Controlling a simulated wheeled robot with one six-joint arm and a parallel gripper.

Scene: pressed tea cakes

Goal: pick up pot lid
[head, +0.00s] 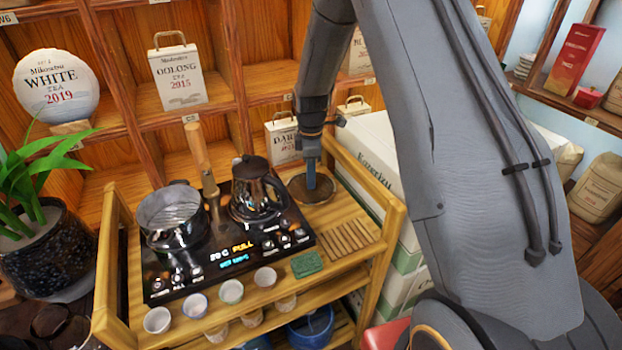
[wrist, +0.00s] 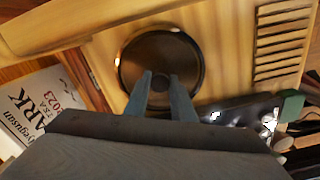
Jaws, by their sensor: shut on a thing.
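The pot lid (head: 318,192) is a round dark lid at the back right of the wooden tea cart, right of the kettle. In the wrist view the lid (wrist: 185,57) shows as a dark disc with a lighter rim and a round knob in the middle. My gripper (head: 311,178) points down over the lid's centre. In the wrist view its two fingers (wrist: 161,84) sit on either side of the knob, shut on it. I cannot tell whether the lid touches the cart top. An open glass pot (head: 171,216) stands on the left of the black stove.
The black stove (head: 160,286) carries the dark kettle (head: 257,188). A slatted area (head: 348,240) and a green sponge (head: 307,264) lie in front of the lid. Several small cups (head: 231,291) line the front edge. The cart rail (head: 365,178) runs close by the lid.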

